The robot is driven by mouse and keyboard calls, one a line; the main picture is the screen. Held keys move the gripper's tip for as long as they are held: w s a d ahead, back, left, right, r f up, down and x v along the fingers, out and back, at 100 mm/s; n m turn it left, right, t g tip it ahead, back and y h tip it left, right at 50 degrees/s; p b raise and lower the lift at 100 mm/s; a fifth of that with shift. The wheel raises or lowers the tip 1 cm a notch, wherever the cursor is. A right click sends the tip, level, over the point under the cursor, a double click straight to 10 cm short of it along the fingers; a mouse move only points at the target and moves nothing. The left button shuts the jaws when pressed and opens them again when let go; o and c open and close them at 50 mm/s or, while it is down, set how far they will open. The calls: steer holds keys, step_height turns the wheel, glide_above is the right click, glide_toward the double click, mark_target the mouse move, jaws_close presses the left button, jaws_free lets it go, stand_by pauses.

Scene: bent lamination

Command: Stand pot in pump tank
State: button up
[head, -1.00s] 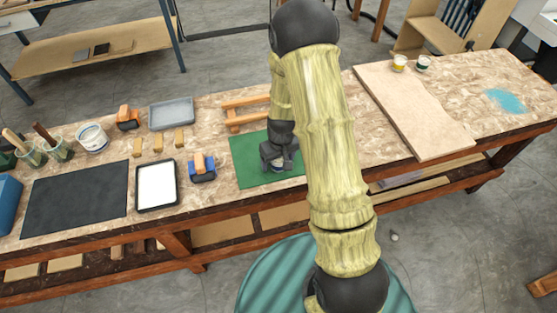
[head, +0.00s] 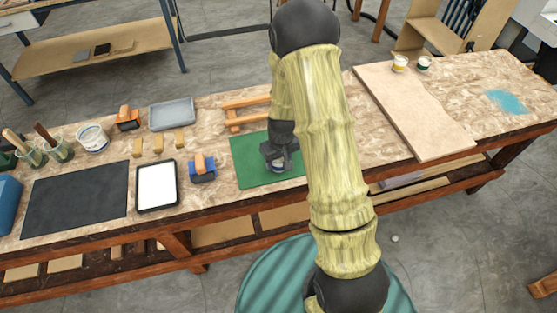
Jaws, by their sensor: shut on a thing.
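My gripper (head: 279,162) is low over the green mat (head: 247,170), shut on a small white and blue pot (head: 278,167). The fingers hide much of the pot. I cannot tell whether its base touches the mat. Which thing is the pump tank is unclear. A blue holder with a wooden piece on it (head: 203,173) stands just left of the mat. A grey shallow tray (head: 172,114) and a black-rimmed tray with a white inside (head: 157,188) lie further left.
Two small pots, one yellow (head: 399,63) and one green (head: 423,63), stand at the far end of a pale board (head: 415,110). A wooden frame (head: 245,110) lies behind the mat. Brush jars (head: 58,148) and a white bucket (head: 92,138) stand at left.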

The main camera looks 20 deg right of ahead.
step_height(320, 180, up, 10)
steer(key=shift+f+b, duration=0.1)
steer(key=shift+b, duration=0.2)
stand_by(0.7)
